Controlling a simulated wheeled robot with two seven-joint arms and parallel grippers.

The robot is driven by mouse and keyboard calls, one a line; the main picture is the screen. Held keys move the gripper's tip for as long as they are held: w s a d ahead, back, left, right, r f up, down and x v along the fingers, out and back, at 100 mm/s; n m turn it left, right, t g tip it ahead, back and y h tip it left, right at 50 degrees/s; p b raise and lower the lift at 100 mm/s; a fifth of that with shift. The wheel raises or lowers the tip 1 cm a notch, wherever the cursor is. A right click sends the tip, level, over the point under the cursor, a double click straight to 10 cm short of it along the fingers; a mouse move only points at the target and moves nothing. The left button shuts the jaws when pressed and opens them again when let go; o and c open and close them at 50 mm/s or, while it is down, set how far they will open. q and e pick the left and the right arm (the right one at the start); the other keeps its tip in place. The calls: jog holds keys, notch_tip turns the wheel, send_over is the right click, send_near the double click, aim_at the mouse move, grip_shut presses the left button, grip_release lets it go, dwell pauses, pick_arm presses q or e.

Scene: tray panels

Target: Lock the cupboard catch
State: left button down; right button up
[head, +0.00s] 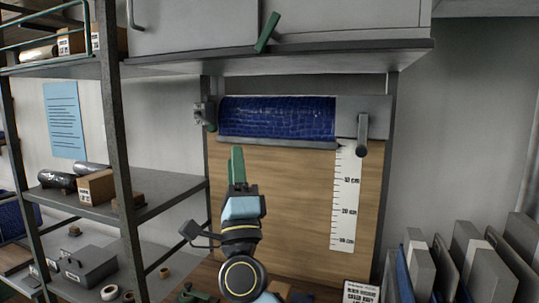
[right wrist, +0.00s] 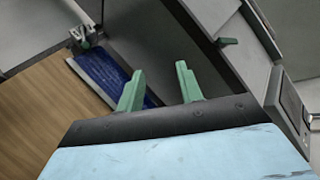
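The grey cupboard (head: 195,27) spans the top of the head view. A green bar (head: 267,33), which looks like its catch, stands tilted at the cupboard's lower front, its upper end leaning right. A small green piece, apparently the same catch (right wrist: 228,41), shows in the right wrist view. My right gripper (head: 237,160) is below the cupboard, in front of the wooden board, apart from the catch. In the right wrist view its two green fingers (right wrist: 160,85) are spread with nothing between them. My left gripper is not in view.
A blue roll (head: 277,118) with a grey lever (head: 362,135) at its right hangs under the cupboard's ledge (head: 300,57). A metal shelf rack (head: 115,130) with boxes stands at left. Several upright panels (head: 465,260) stand at lower right. The wall at right is clear.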

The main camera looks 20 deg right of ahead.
aim_at(272, 21)
jog(key=s+d+r+m+g+h, duration=0.25)
jog(key=r+m+g+h, duration=0.65)
jog(key=m, duration=0.5)
jog(key=s+d+r+m+g+h, duration=0.25)
jog(key=r+m+g+h, duration=0.4)
jog(key=r+m, duration=0.6)
jog(key=s+a+r+m+t+y, duration=0.2)
jog(key=s+a+r+m+y, duration=0.15)
jog(key=s+a+y, duration=0.4)
jog(key=shift+n, duration=0.4)
jog(key=p+x, duration=0.3)
jog(key=x, duration=1)
jog(key=shift+c, duration=0.2)
jog(key=shift+g, duration=0.25)
grip_shut()
